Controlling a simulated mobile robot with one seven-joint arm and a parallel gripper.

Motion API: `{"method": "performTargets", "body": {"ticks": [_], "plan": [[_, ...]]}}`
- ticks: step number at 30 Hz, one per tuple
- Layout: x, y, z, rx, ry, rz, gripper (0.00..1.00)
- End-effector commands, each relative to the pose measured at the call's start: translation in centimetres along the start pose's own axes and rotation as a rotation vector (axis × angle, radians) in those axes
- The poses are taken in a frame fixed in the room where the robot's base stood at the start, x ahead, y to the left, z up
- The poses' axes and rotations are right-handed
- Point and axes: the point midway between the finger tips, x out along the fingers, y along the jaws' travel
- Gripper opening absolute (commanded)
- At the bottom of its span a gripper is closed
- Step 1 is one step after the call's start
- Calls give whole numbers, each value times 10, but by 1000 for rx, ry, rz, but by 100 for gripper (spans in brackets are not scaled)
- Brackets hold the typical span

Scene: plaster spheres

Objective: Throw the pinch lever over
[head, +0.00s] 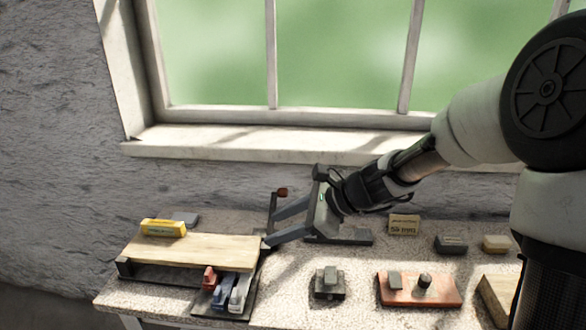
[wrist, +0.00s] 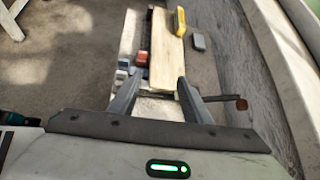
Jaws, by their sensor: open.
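A dark upright lever with a red-brown knob (head: 281,192) stands at the back of the bench, just behind my gripper's fingers. I cannot tell for sure that it is the pinch lever. Its knob also shows in the wrist view (wrist: 241,104), to the right of my right finger. My gripper (head: 268,229) is open, its fingers pointing left toward the right end of a wooden board. In the wrist view the gap between the fingertips (wrist: 158,85) looks empty. A dark base plate (head: 352,237) lies below my gripper, partly hidden by it.
A small grey-topped block (head: 328,282) and a red-brown plate (head: 440,291) stand nearer. A label block (head: 404,225) is at the back.

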Motion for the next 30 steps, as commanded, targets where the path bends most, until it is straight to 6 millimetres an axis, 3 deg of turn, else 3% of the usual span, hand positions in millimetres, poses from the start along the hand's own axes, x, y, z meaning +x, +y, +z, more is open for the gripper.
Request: {"method": "performTargets", "body": {"ticks": [1,6,12,15,21,30], "plan": [[25,-13,-18,169,-84,-17,44],[67,-74,-49,766,-392,-74,44],[79,-148,-107,1398,-755,-86,44],[77,-171,-133,1603,-885,-77,44],[75,-191,-153,1766,-995,-62,44],[108,-220,-135,1764,-993,-60,44]]}}
